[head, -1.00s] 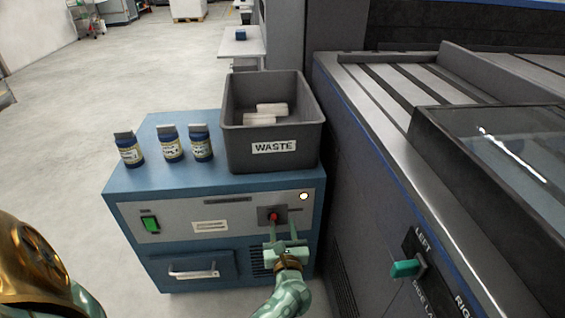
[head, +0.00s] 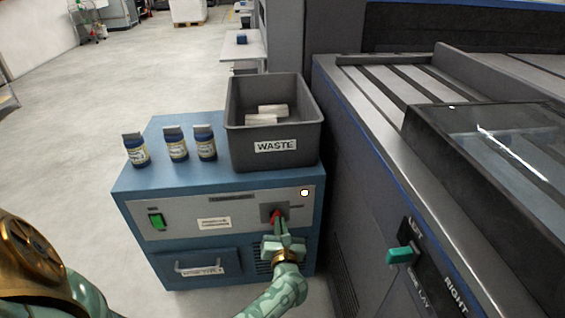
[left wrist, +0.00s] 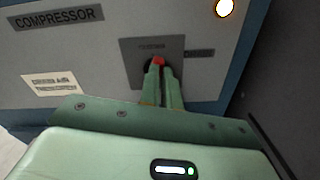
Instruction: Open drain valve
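The drain valve appears to be a small red knob (head: 276,213) on a dark square plate on the front of the blue-grey compressor (head: 185,220). The knob also shows in the left wrist view (left wrist: 159,61), with a dark round opening around it. My left gripper (head: 279,220) is in front of the panel with its green fingers brought close together on the knob. In the left wrist view the fingertips (left wrist: 160,68) meet at the knob and partly hide it; only its red top shows. My right gripper is not in view.
A lit round lamp (head: 304,193) is right of the knob; a green switch (head: 156,221) is at the panel's left. A grey WASTE bin (head: 240,155) and several blue bottles (head: 177,150) stand on top. A large dark machine (head: 350,180) stands close on the right.

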